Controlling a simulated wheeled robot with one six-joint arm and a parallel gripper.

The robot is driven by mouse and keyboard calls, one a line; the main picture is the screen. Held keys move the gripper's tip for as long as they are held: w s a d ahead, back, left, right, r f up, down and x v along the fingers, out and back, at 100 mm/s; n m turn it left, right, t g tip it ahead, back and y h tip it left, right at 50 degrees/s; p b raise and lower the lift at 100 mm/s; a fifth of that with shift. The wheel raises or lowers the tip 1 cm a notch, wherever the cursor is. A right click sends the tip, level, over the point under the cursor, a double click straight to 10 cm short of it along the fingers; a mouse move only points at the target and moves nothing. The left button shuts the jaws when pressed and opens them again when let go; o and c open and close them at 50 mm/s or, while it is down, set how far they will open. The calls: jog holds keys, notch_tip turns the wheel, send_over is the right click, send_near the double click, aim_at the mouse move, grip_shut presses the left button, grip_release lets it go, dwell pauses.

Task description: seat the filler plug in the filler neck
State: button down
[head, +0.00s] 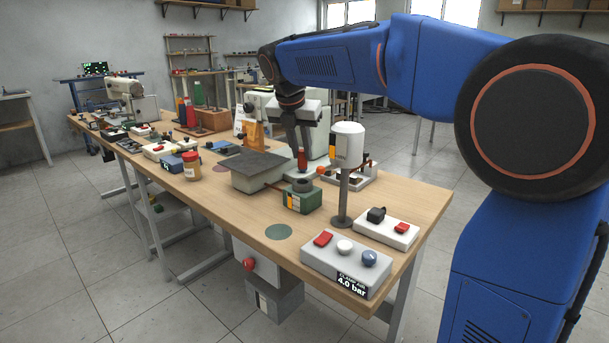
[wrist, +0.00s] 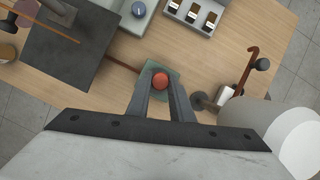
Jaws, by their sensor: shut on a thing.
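My gripper (head: 303,155) points down over the workbench and is shut on the red filler plug (head: 302,162). In the wrist view the plug's rounded top (wrist: 160,80) sits between the fingertips. The filler neck (head: 303,185) looks like a dark round ring on top of a small green block (head: 302,201). The plug appears above the neck with a small gap in the head view. In the wrist view the green block (wrist: 149,98) lies beneath the plug and fingers, and the neck opening is hidden.
A white cylinder on a grey post (head: 347,145) stands close to the right of my gripper. A grey-topped block (head: 246,165) lies to the left. In front are a control box with buttons (head: 345,262) and a flat green disc (head: 278,232). A jar (head: 192,167) stands farther left.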

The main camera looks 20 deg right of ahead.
aim_at(300, 166)
jog(key=shift+f, duration=3.15)
jog(key=c, duration=1.6)
grip_release()
jog(key=shift+f, duration=0.15)
jog(key=shift+o, duration=0.2)
jog(key=v, duration=1.2)
jog(key=shift+s, duration=0.1)
jog(key=shift+a, duration=0.1)
